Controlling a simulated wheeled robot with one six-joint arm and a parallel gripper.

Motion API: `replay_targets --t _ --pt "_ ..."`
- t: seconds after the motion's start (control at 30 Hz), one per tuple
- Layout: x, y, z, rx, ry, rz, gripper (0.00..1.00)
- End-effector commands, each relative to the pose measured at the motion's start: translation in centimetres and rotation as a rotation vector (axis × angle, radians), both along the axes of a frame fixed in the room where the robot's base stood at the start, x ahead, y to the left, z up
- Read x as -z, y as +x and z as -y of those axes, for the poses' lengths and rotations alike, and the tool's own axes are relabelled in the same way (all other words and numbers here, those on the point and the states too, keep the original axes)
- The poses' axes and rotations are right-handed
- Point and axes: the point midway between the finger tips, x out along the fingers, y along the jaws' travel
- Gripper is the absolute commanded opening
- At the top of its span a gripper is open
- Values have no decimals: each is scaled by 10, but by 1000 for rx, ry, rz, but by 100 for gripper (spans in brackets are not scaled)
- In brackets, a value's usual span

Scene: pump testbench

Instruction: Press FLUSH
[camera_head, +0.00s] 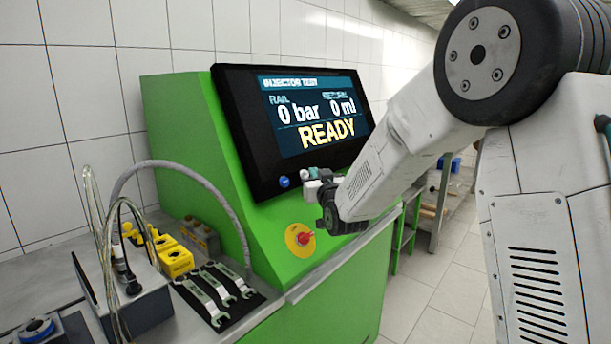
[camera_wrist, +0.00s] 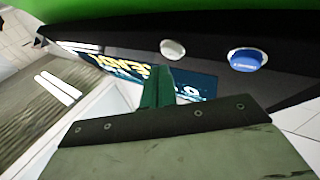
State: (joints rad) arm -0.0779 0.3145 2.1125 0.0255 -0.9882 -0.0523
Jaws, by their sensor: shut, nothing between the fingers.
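The test bench monitor (camera_head: 250,150) has a black frame, and its screen reads READY, 0 bar and 0 ml. A blue button (camera_head: 284,181) sits on its lower frame; it also shows in the wrist view (camera_wrist: 248,60), where its white lettering is too small to read. A pale grey button (camera_wrist: 172,49) sits beside it in the wrist view. My gripper (camera_head: 312,184) is shut and empty, in front of the lower frame, just right of the blue button in the head view. Its fingertips (camera_wrist: 157,86) appear below the grey button in the wrist view; contact cannot be told.
A red emergency knob on a yellow plate (camera_head: 300,240) is on the green cabinet (camera_head: 200,150) below the monitor. Floor shows at right.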

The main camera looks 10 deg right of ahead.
Motion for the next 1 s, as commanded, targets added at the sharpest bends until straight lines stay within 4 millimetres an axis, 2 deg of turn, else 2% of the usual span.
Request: replay_targets --t 1.0 --pt "3 5 -4 0 0 0 0"
